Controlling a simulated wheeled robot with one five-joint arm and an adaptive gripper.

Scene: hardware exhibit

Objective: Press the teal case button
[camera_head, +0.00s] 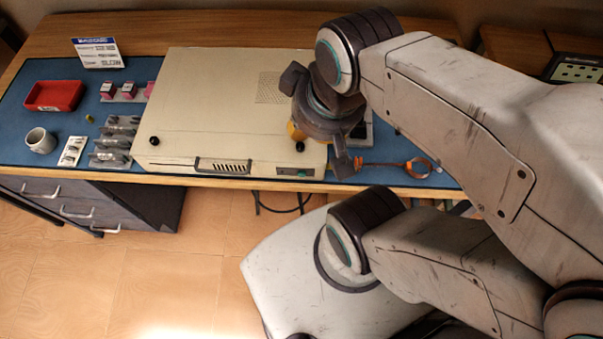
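A beige computer case (215,105) lies flat on the blue mat, its front toward the table's near edge. A small teal button (302,173) shows at the right end of its front face, beside a dark panel. My gripper (318,121) is over the case's right side, seen from behind. Its dark fingers look spread, one at the upper left and one at the lower right. The lower finger appears just right of the button in the picture; I cannot tell its height or any contact. The wrist hides part of the case's right edge.
A red tray (54,96), a white mug (40,140), pink-topped parts (128,90) and grey metal parts (115,140) are left of the case. Drawers (75,205) stand below left. Open floor (165,270) is in front.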

